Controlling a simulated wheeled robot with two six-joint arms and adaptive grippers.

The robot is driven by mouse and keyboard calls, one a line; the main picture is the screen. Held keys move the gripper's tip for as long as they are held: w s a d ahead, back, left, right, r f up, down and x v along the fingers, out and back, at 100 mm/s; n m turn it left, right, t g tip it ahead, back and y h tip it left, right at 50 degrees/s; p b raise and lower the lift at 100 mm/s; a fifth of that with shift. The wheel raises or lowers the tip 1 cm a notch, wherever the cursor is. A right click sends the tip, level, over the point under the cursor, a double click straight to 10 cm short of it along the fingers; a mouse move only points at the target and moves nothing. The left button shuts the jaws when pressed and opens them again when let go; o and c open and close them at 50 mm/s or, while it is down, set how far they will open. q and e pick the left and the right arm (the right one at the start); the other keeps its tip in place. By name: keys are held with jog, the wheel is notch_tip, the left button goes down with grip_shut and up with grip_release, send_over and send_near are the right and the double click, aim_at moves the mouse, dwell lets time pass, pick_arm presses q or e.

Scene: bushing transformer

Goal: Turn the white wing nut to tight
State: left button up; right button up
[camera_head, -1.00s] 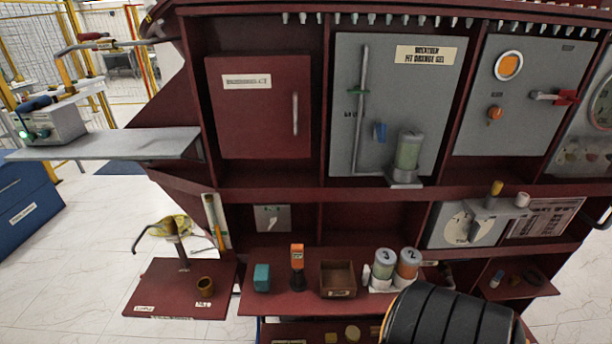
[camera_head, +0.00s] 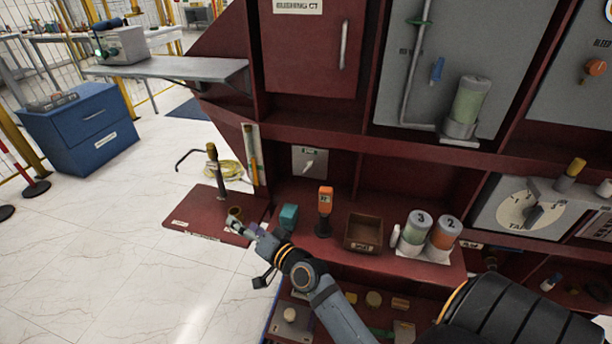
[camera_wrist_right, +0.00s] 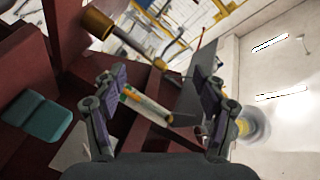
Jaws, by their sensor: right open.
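I cannot make out the white wing nut for certain in either view. A small grey panel (camera_head: 309,162) at the back of the lower bay carries a pale lever-like piece, too small to tell its shape. A striped tube (camera_wrist_right: 146,105) shows beyond the fingers. My left gripper is not in view.
A post with a hooked rod (camera_head: 217,170) rises from the left maroon shelf (camera_head: 205,205). An orange-topped tool (camera_head: 325,205), an open brown box (camera_head: 362,232) and numbered canisters (camera_head: 415,232) stand on the middle shelf. White floor is free at left.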

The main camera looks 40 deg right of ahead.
jog(key=w+d+r+m+t+h, duration=0.3)
jog(key=d+r+m+t+h, duration=0.15)
jog(key=r+m, duration=0.2)
jog(key=m+g+h, duration=0.9)
jog(key=m+h, duration=0.4)
jog(key=m, duration=0.7)
send_near(307, 169)
jog(key=shift+a+r, duration=0.3)
jog(key=shift+a, duration=0.5)
jog(key=shift+g+h, duration=0.25)
jog(key=x, duration=1)
jog(key=shift+d+f, duration=0.35)
jog(key=shift+s, duration=0.1)
jog(key=c, duration=1.2)
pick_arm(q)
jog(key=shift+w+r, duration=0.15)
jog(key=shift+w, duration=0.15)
pick_arm(e)
jog(key=shift+o, duration=0.2)
